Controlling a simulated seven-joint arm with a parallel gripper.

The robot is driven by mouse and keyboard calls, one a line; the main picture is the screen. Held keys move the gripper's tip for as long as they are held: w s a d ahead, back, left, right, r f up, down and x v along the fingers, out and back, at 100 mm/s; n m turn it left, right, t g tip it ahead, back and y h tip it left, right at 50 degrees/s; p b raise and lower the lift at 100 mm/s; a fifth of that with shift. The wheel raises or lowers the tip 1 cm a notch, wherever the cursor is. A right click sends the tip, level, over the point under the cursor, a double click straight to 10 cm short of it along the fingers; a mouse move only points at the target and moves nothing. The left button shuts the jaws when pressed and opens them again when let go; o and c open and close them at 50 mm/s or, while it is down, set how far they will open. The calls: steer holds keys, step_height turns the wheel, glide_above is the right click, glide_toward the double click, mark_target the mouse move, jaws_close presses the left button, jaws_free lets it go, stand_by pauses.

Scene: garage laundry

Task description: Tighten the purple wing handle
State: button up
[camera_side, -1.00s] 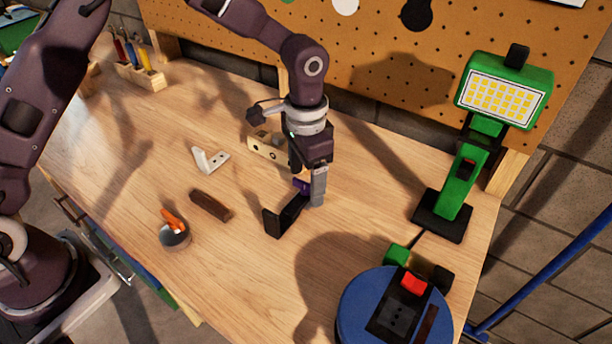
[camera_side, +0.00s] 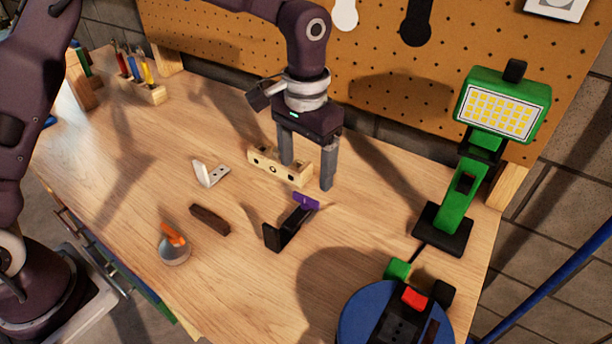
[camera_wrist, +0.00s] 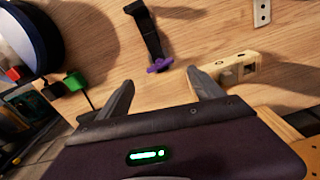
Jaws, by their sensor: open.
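The purple wing handle (camera_side: 306,201) sits at the far end of a black bracket-like piece (camera_side: 286,229) on the bench. In the wrist view the purple wing handle (camera_wrist: 160,65) lies ahead of my fingertips, roughly between their lines, and the black piece (camera_wrist: 147,30) runs away from it. My gripper (camera_side: 306,176) is open and empty, above and behind the handle in the side view, apart from it. Its two fingers (camera_wrist: 160,82) show spread wide in the wrist view. Nothing hides the handle.
A wooden block with holes (camera_side: 281,168) stands close to my fingers. A white bracket (camera_side: 211,175), brown bar (camera_side: 210,219) and round tin with an orange item (camera_side: 174,249) lie left. A green work lamp (camera_side: 462,185) and blue reel (camera_side: 362,318) stand right.

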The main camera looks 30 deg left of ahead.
mark_target(306, 197)
steer(key=shift+n, duration=1)
step_height(306, 197, down, 7)
steer(key=shift+f, duration=0.1)
steer(key=c, duration=1.4)
steer(key=m, duration=0.6)
steer(key=o, duration=1.4)
